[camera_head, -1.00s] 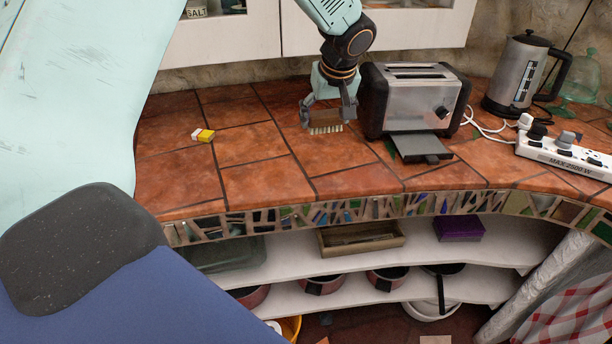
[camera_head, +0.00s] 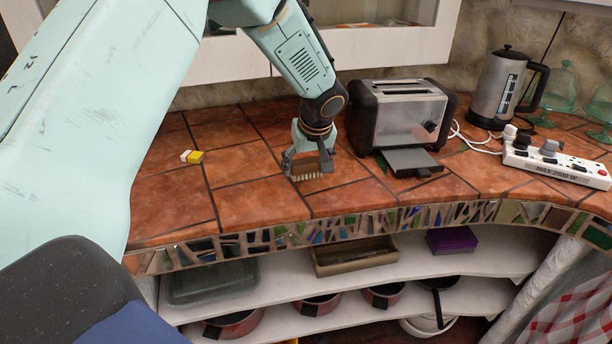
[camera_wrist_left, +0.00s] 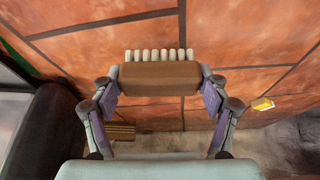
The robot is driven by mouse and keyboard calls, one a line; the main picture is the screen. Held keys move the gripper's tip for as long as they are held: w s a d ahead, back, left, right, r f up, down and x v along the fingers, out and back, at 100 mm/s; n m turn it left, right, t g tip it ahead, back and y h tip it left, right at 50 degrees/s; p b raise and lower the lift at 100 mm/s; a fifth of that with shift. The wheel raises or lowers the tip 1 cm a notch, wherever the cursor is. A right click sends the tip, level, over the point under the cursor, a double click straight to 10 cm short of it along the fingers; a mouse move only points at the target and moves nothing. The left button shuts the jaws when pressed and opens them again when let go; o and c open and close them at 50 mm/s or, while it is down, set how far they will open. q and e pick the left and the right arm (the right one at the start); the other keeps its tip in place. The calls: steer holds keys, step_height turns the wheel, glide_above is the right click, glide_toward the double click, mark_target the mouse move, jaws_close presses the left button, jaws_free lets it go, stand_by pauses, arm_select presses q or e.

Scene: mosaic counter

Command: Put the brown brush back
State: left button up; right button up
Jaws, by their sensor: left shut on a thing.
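The brown brush (camera_head: 308,172) is a brown block with a row of pale bristles. My left gripper (camera_head: 307,166) is shut on it above the tiled counter, left of the toaster and fairly close to the front edge. In the left wrist view the brush (camera_wrist_left: 160,78) spans between the two fingers, bristles toward the top of the picture. Whether the bristles touch the tiles is hard to tell. My right gripper does not show.
The toaster (camera_head: 402,112) stands right of the gripper, its grey tray (camera_head: 412,160) in front. A small yellow-and-white box (camera_head: 194,157) lies left. A wooden tray (camera_head: 352,258) and a purple box (camera_head: 452,240) sit on the shelf below. A striped brown item (camera_wrist_left: 121,132) shows in the wrist view.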

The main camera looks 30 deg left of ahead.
arm_select(q)
steer(key=shift+s+f, duration=0.1)
steer(key=shift+f, duration=0.6)
steer(key=shift+s+d+f, duration=0.15)
steer(key=shift+d+f, duration=0.05)
steer(key=shift+f, duration=0.15)
steer(key=shift+s+d, duration=0.1)
steer(key=shift+d, duration=0.1)
steer(key=shift+a+f, duration=0.25)
steer(key=o, duration=0.6)
steer(key=shift+w, duration=0.2)
steer(key=o, duration=0.4)
steer(key=shift+s+d+r, duration=0.2)
steer(key=shift+w+a+f, duration=0.1)
steer(key=shift+a+f, duration=0.05)
steer(key=shift+r, duration=0.35)
steer(key=v, duration=1.1)
steer(key=shift+r+p, duration=0.25)
steer(key=shift+p, duration=0.15)
